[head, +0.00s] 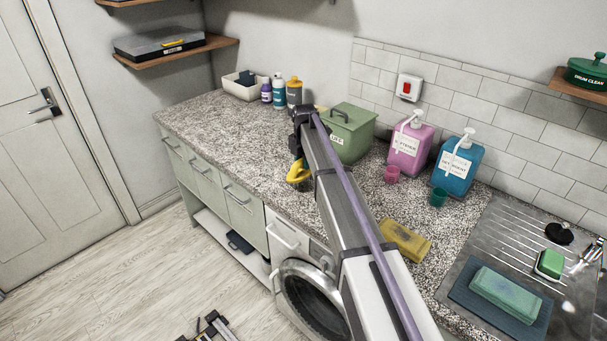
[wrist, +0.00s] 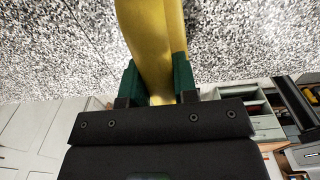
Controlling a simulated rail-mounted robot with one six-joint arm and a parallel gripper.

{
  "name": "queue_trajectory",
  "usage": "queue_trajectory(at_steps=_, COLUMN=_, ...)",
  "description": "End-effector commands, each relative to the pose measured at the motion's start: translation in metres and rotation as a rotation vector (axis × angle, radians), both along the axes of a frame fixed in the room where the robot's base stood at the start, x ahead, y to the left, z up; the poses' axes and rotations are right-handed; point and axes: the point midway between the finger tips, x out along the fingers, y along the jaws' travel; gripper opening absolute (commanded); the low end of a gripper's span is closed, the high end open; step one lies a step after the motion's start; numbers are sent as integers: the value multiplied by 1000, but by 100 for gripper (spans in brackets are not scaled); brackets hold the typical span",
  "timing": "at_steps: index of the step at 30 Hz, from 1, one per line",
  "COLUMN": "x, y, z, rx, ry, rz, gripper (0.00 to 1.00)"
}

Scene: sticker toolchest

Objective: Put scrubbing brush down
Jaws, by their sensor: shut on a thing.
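The scrubbing brush shows as a yellow object (head: 299,174) at the end of my arm in the head view, by the front part of the speckled countertop (head: 220,130). In the wrist view its yellow body (wrist: 152,40) runs up between the two green fingers of my gripper (wrist: 156,78). My gripper is shut on it. The bristles are not clearly visible. I cannot tell whether the brush touches the counter. My arm hides part of the counter behind it.
A green lidded box (head: 350,135), a pink dispenser (head: 410,148) and a blue dispenser (head: 457,165) stand along the wall. A yellow cloth-like item (head: 405,241) lies near the sink (head: 510,235). Bottles (head: 279,92) and a white bin (head: 243,88) stand at the far left. The left counter is clear.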

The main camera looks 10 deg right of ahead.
Motion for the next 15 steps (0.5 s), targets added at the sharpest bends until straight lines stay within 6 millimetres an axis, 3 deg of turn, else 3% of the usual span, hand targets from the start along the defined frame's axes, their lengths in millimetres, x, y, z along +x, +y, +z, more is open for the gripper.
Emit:
queue_trajectory(at_steps=1, x=0, y=0, z=-22, rx=0, ry=0, rz=0, gripper=8)
queue_trajectory(at_steps=2, x=0, y=0, z=-25, rx=0, ry=0, rz=0, gripper=8)
queue_trajectory(at_steps=13, x=0, y=0, z=-25, rx=0, ry=0, rz=0, gripper=5)
queue_trajectory(at_steps=14, x=0, y=0, z=-24, rx=0, ry=0, rz=0, gripper=28)
queue_trajectory(at_steps=15, x=0, y=0, z=-23, rx=0, ry=0, rz=0, gripper=32)
